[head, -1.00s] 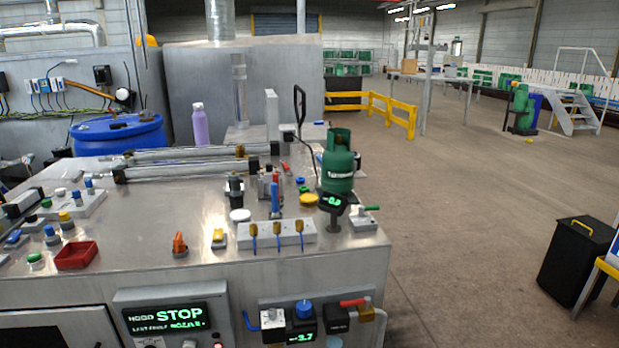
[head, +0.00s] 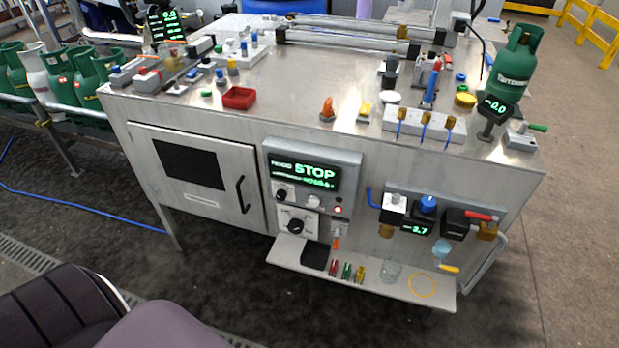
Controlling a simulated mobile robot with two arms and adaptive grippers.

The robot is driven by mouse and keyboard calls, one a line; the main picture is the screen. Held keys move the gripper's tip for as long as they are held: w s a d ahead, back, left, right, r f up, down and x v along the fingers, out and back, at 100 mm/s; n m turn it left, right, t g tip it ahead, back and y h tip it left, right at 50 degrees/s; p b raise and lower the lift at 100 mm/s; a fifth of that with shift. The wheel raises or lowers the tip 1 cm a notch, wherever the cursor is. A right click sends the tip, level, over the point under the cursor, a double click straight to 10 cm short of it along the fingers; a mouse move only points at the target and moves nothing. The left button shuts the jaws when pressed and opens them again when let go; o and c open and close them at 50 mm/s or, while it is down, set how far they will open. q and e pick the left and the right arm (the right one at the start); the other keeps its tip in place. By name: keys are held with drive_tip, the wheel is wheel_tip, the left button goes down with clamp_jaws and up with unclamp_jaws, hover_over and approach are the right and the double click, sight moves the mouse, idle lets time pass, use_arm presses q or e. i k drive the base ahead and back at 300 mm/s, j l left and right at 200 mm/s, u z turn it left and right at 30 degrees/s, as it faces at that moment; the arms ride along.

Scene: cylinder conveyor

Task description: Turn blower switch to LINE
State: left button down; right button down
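Neither gripper is in view. The metal workbench (head: 335,200) fills the middle of the head view. A control box (head: 312,180) on its front has a green-lit display (head: 307,172) with "STOP" as its large word. Below the display are a dark knob (head: 281,194) and a pale button. Under the box is a white plate with a larger black rotary knob (head: 296,226). An orange switch-like part (head: 327,108) stands on the bench top near the front edge. The labels are too small to read, so I cannot tell which is the blower switch or its setting.
A shelf (head: 430,292) with small coloured items juts from the bench front below the knobs. A door (head: 200,178) with a black handle is on the left. Valves and a gauge (head: 415,230) are on the right. Green gas cylinders (head: 90,80) stand at far left.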

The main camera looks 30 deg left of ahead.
sight(281, 195)
drive_tip(key=u, duration=1.2)
